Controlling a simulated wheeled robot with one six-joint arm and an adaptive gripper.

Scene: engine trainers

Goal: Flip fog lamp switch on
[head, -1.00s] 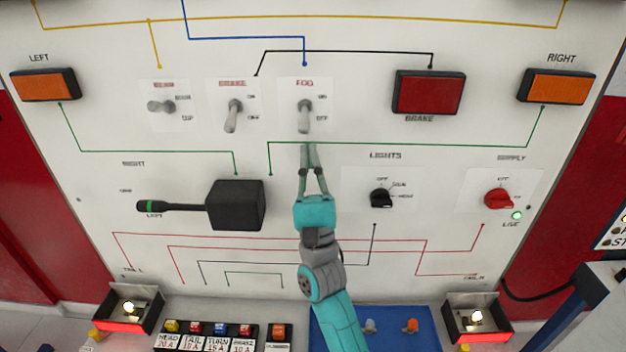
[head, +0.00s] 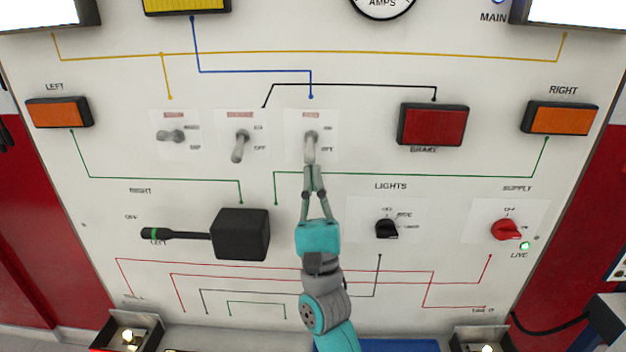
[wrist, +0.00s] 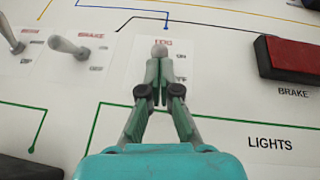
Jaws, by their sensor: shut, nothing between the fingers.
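The fog lamp switch (head: 310,147) is a grey toggle lever on a white plate labelled FOG, in the upper middle of the panel. Its lever points down, toward the OFF mark. My gripper (head: 313,172) is shut and empty, with its fingertips just below the lever's tip. In the wrist view the rounded lever tip (wrist: 160,51) shows just above my closed fingertips (wrist: 159,66), which hide the rest of the lever. I cannot tell whether they touch it.
The brake toggle (head: 240,147) and another toggle (head: 171,136) are to the left. A red brake lamp (head: 433,125) is to the right. A black turn-signal block (head: 240,234) juts out at lower left. The black lights knob (head: 387,229) and red supply knob (head: 505,229) are at lower right.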

